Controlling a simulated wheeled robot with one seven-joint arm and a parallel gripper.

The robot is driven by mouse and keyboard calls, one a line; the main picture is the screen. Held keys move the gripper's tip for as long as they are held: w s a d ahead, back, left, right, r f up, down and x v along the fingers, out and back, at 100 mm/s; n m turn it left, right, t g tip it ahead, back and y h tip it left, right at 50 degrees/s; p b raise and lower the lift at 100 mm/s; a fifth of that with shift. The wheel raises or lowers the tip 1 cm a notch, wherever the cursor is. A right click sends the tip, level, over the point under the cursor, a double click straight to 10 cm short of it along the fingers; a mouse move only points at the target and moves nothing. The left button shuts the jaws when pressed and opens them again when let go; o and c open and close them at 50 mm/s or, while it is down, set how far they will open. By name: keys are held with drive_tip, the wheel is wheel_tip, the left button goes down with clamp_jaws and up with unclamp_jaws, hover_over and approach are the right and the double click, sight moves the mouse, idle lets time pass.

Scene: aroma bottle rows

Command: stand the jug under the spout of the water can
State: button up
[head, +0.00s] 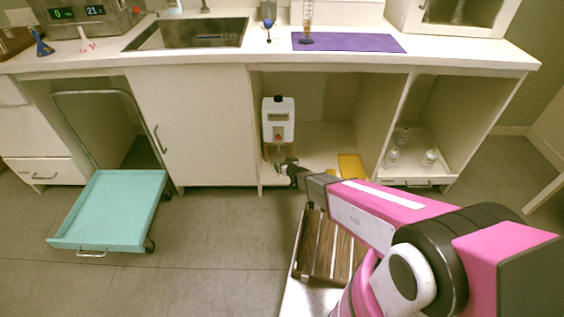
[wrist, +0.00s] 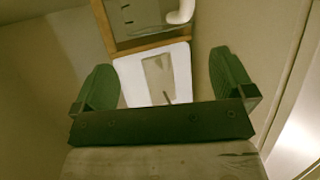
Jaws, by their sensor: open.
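The white water can (head: 278,122), with a dark cap and a red tap, stands in the open bay under the counter. My gripper (head: 284,166) reaches into this bay, low and just below the can. In the wrist view my gripper (wrist: 165,78) is open, its two green fingers wide apart. Between them shows a white panel with a greyish rectangular patch (wrist: 158,78); I cannot tell what it is or whether a finger touches it. I cannot make out the jug surely in either view.
A yellow flat piece (head: 351,167) lies right of my gripper in the bay. Bay walls stand close on both sides. Small clear bottles (head: 391,157) stand in the right bay. A teal cart (head: 110,207) stands left on the floor. A slatted wooden tray (head: 322,245) is below my arm.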

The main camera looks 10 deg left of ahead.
drive_tip(key=s+d+r+m+g+h, duration=0.1)
drive_tip(key=d+r+m+g+h, duration=0.15)
drive_tip(key=d+r, duration=0.75)
drive_tip(key=s+d+r+m+g+h, duration=0.15)
drive_tip(key=d+r+h, duration=0.3)
drive_tip(key=d, duration=0.95)
drive_tip(key=s+d+r+m+g+h, duration=0.1)
drive_tip(key=s+d+r+m+g, duration=0.2)
drive_tip(key=s+d+r+g, duration=0.4)
drive_tip(key=s+d+r, duration=0.9)
drive_tip(key=shift+s+d+r, duration=0.15)
drive_tip(key=shift+d+r, duration=0.1)
drive_tip(key=shift+d, duration=0.1)
